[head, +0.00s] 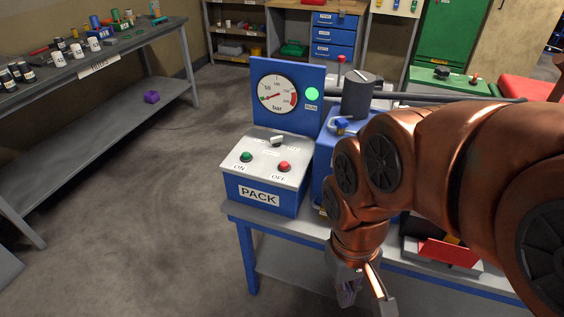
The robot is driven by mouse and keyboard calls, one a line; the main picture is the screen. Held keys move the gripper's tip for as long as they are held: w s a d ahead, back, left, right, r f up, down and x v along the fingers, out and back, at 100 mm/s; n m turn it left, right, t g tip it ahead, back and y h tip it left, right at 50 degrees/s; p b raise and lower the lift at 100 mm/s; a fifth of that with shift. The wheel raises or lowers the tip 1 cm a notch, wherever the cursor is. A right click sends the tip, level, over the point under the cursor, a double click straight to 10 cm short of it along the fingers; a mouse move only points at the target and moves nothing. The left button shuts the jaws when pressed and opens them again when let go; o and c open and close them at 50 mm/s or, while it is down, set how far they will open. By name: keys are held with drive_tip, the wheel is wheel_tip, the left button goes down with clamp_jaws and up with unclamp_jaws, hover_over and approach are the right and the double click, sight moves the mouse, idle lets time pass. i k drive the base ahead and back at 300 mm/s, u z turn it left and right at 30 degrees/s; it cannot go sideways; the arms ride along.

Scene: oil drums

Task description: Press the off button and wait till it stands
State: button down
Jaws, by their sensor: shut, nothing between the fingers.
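The red OFF button (285,166) is on the sloping grey top of the blue PACK control box (258,195). The green ON button (246,157) is to its left, and a selector knob (277,140) is behind them. The round bar gauge (277,94) stands on a blue panel behind the box; its needle points to the lower left, near the low end. The green RUN lamp (312,94) beside it looks lit. My gripper (364,296) is shut and empty, low in front of the bench, right of and nearer than the box, apart from the buttons.
The box stands on the left end of a grey-topped bench with blue legs (247,258). A blue machine with a grey cylinder (362,95) is right of it, partly hidden by my arm. A red-and-grey item (448,252) lies further right.

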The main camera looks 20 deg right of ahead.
sight(284, 164)
drive_tip(key=u, duration=2.3)
drive_tip(key=i, duration=2)
drive_tip(key=z, duration=2.9)
